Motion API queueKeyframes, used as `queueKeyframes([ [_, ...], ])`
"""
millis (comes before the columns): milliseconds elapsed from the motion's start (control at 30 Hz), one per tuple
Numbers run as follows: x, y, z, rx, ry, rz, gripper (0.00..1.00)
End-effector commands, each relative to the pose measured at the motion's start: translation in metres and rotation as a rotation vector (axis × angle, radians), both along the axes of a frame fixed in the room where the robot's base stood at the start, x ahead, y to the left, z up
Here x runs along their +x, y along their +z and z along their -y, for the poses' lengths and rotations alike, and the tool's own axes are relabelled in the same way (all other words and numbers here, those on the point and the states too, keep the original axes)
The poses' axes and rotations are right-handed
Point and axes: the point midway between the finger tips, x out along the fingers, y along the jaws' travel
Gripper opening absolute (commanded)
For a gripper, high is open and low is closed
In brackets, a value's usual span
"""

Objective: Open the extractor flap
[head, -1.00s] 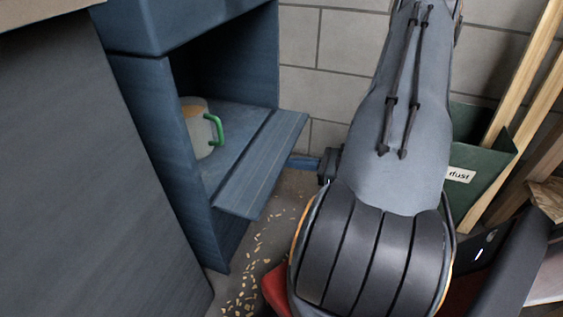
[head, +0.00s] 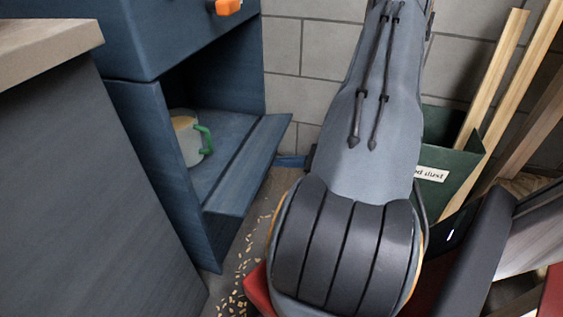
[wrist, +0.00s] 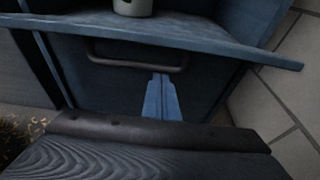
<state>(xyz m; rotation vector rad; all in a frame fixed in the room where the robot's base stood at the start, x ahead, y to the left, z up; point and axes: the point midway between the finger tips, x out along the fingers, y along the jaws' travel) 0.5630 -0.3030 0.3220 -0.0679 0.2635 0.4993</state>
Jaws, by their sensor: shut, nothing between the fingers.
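The blue extractor cabinet (head: 130,150) stands at the left of the head view with its front compartment open. A blue board, seemingly the flap (head: 240,178), juts out nearly level from the opening's lower edge. It crosses the top of the wrist view (wrist: 225,47). Below it there, a dark bar handle (wrist: 135,62) is fixed to a shaded blue face; I cannot tell whether that face belongs to the flap. My gripper (wrist: 160,77) is shut and empty, its blue fingers pointing at the bar's right part. Contact cannot be told. In the head view my arm mostly hides it.
A pale container with a green handle (head: 205,139) stands inside the compartment. An orange grip (head: 228,6) is on the cabinet's upper part. A green labelled bin (head: 455,152) and timber lengths (head: 500,90) stand right. Wood chips (head: 240,265) lie on the floor. A block wall (head: 310,45) closes the back.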

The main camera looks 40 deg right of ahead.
Motion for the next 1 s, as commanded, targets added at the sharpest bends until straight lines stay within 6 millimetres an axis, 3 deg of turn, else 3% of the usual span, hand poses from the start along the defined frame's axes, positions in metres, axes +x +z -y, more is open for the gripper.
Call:
queueKeyframes([
  [167,0.001,-0.017,-0.001,0.002,0.003,-0.001,0.00],
  [333,0.001,-0.047,-0.003,0.002,0.007,-0.001,0.00],
  [400,-0.014,-0.032,0.006,-0.001,0.003,0.001,0.00],
  [700,-0.060,-0.010,0.032,-0.001,0.003,0.000,0.00],
  [1000,-0.080,-0.003,0.042,0.001,0.007,0.000,0.00],
])
